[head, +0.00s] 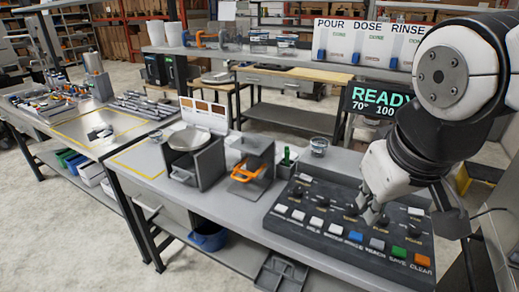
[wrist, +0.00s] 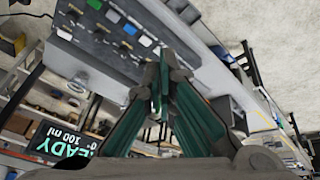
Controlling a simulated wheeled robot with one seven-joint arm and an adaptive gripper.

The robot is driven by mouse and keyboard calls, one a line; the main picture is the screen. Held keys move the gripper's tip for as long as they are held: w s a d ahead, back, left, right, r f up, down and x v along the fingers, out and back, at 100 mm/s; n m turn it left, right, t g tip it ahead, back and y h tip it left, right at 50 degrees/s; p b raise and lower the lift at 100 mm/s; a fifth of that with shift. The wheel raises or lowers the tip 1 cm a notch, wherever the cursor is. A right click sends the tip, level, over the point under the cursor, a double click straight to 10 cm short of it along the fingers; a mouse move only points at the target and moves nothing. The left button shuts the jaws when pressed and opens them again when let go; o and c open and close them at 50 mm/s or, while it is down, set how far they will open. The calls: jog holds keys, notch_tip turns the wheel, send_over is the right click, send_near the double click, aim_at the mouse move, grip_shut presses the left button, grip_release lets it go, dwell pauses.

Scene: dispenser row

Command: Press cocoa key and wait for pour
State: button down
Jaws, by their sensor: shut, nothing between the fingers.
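The sloped dark key panel (head: 345,228) stands on the bench at the right, with a front row of white, blue, grey, green and orange keys and a row of dark knobs behind. The key labels are too small to tell which key is cocoa. My gripper (head: 374,214) points down over the panel's middle right, behind the blue key (head: 355,236) and grey key (head: 377,243); I cannot tell whether it touches. In the wrist view my gripper (wrist: 158,66) is shut and empty, with the panel (wrist: 80,48) beyond it. The display (head: 380,103) reads READY, 70° and 100.
A clear cup (head: 319,146) stands on the bench behind the panel. An orange-handled item (head: 249,170) and a grey box-shaped unit (head: 193,155) stand to the left. White dispensers (head: 368,43) marked POUR, DOSE and RINSE are behind.

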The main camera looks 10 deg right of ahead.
jog(key=w+d+f+n+g+h, duration=0.1)
jog(key=w+d+f+n+h, duration=0.15)
jog(key=w, duration=0.45)
jog(key=n+t+h+p, duration=0.1)
jog(key=n+h, duration=0.3)
jog(key=n, duration=0.7)
send_over(300, 216)
notch_tip(300, 216, down, 13)
notch_tip(300, 216, down, 8)
jog(key=b, duration=0.4)
jog(key=shift+w+r, duration=0.1)
jog(key=shift+r, duration=0.05)
jog(key=shift+f+b, duration=0.35)
jog(key=shift+f, duration=0.15)
jog(key=shift+f, duration=0.15)
jog(key=shift+f+b, duration=0.3)
jog(key=shift+b, duration=0.1)
